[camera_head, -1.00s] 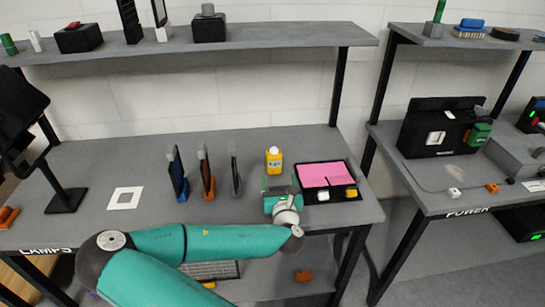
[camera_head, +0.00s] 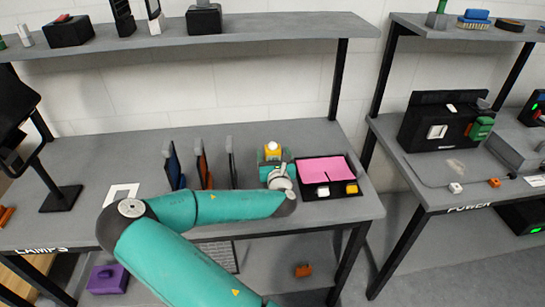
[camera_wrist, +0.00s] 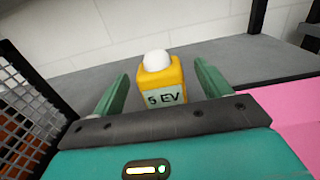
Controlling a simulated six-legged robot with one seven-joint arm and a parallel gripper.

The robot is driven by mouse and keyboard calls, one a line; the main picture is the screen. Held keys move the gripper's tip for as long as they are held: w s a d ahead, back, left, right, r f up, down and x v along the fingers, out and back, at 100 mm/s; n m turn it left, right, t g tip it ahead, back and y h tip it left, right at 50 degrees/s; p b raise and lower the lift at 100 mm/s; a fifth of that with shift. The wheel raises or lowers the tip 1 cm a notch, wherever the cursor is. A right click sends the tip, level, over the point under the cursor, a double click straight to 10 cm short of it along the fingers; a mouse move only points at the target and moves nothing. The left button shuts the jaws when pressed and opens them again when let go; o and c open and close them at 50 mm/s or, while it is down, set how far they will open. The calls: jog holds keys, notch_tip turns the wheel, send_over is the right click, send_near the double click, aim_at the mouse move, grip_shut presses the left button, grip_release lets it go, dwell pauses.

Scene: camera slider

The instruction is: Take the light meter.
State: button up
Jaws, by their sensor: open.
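The light meter (camera_head: 272,151) is a yellow block with a white dome on top, standing upright on the grey lamps table. In the wrist view the light meter (camera_wrist: 162,84) shows a pale label reading "5 EV". My gripper (camera_wrist: 158,92) is open, with one green finger on each side of the meter and the meter ahead between them. In the head view my gripper (camera_head: 271,156) covers the lower part of the meter.
A black tray (camera_head: 330,191) with pink sheets and a white and a yellow block lies close to the right. Several upright framed panels (camera_head: 203,168) stand to the left. A shelf (camera_head: 270,29) runs above the back. A white square frame (camera_head: 122,194) lies farther left.

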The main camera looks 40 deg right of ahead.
jog(key=x, duration=0.4)
jog(key=shift+w+d, duration=0.1)
jog(key=shift+w, duration=0.1)
jog(key=c, duration=1.1)
jog(key=shift+r, duration=0.1)
